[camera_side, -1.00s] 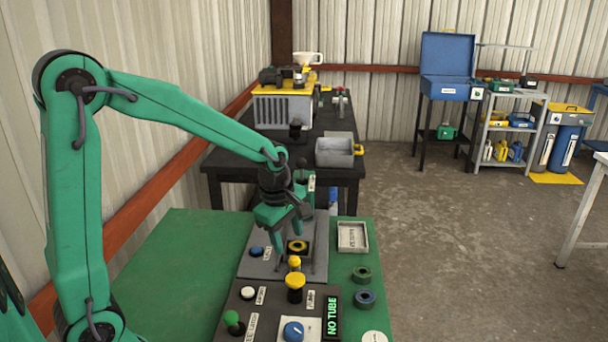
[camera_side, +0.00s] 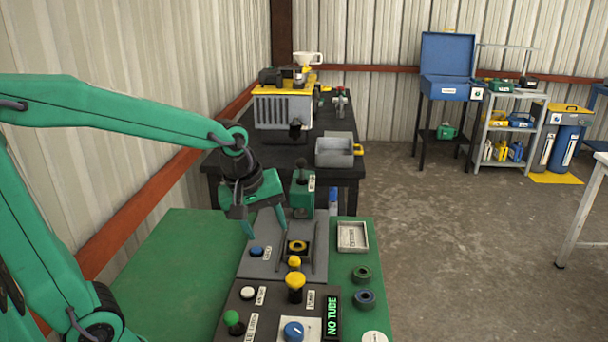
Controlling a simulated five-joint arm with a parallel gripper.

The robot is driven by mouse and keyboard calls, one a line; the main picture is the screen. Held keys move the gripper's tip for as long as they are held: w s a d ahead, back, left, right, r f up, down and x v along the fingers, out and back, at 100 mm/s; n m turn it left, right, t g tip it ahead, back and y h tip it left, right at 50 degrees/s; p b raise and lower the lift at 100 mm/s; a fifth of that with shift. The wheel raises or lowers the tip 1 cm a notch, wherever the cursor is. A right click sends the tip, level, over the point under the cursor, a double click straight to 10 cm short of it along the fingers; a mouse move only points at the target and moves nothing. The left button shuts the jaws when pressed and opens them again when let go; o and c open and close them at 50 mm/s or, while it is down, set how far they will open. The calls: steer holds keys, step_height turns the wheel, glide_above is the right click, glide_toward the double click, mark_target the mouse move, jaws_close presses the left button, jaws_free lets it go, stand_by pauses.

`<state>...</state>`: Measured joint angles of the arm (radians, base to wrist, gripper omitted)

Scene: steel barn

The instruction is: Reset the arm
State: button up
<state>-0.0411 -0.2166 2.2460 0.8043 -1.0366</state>
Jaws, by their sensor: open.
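My gripper (camera_side: 266,230) is at the end of my green arm, above the left side of the grey plate (camera_side: 256,268) on the green bench. Its two green fingers point down and stand apart, with nothing between them. The fingertips are close above the blue button (camera_side: 257,252); whether they touch anything I cannot tell.
The black control panel (camera_side: 245,293) in front holds a yellow-topped knob (camera_side: 295,285), a green-topped lever (camera_side: 232,320), a blue dial (camera_side: 293,331) and a display reading "NO TUBE" (camera_side: 332,315). A small tray (camera_side: 353,237) and two rings lie right. The bench's left side (camera_side: 175,265) is clear.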

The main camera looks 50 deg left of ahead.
steer(key=s+d+r+m+t, duration=0.1)
steer(key=s+r+m+t, duration=0.1)
steer(key=s+m, duration=0.9)
steer(key=shift+d+r+m, duration=0.2)
steer(key=shift+r+m, duration=0.5)
steer(key=shift+r, duration=0.15)
